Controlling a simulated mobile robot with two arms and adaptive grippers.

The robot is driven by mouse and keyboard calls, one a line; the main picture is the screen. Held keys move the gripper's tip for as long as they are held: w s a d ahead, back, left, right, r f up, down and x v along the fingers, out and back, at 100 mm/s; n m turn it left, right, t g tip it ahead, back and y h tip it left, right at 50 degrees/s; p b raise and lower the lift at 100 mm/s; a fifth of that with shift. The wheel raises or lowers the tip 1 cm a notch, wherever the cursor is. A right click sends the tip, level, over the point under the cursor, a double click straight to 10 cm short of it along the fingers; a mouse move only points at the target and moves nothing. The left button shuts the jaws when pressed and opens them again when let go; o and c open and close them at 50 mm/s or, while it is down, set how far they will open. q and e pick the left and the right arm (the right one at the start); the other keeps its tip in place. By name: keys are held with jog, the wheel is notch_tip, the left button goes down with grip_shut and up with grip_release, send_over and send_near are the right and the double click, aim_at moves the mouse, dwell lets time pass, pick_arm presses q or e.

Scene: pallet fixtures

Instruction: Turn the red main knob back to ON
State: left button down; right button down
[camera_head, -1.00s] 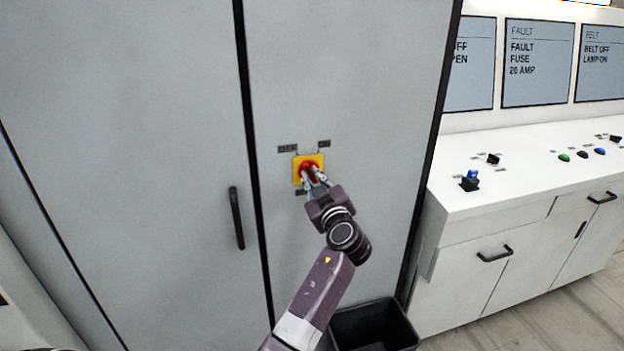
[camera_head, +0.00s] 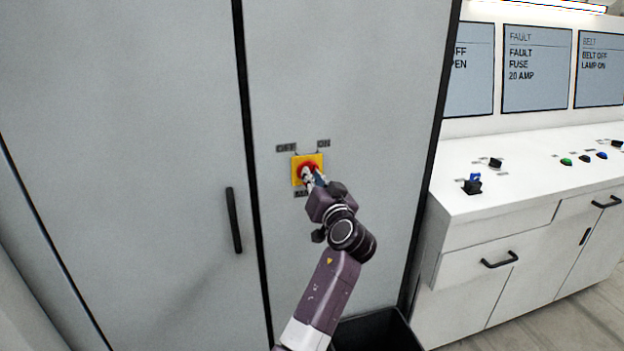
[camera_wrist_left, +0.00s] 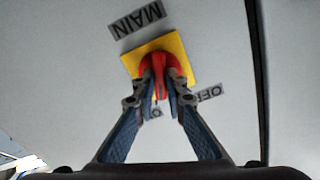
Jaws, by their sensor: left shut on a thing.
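The red main knob (camera_head: 305,164) sits on a square yellow plate (camera_head: 317,158) on the grey cabinet door. Above the plate are the OFF label (camera_head: 286,148) at left and the ON label (camera_head: 323,143) at right. My left gripper (camera_head: 309,175) is shut on the knob, partly hiding it. In the left wrist view the red knob (camera_wrist_left: 160,66) lies between the fingertips of my left gripper (camera_wrist_left: 161,92). There the MAIN label (camera_wrist_left: 137,19) appears upside down, and the fingers partly cover the ON label. The knob's exact pointing direction is hard to tell. My right gripper is out of view.
A black door handle (camera_head: 234,220) is left of the knob. A dark bin (camera_head: 375,335) stands on the floor below my left arm. A white console (camera_head: 500,195) with buttons, drawers and screens stands to the right. The door around the knob is clear.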

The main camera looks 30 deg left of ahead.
pick_arm(q)
jog(key=shift+m, duration=0.8)
jog(key=c, duration=2)
grip_release()
jog(key=shift+o, duration=0.2)
jog(key=v, duration=0.7)
jog(key=shift+s+d, duration=0.2)
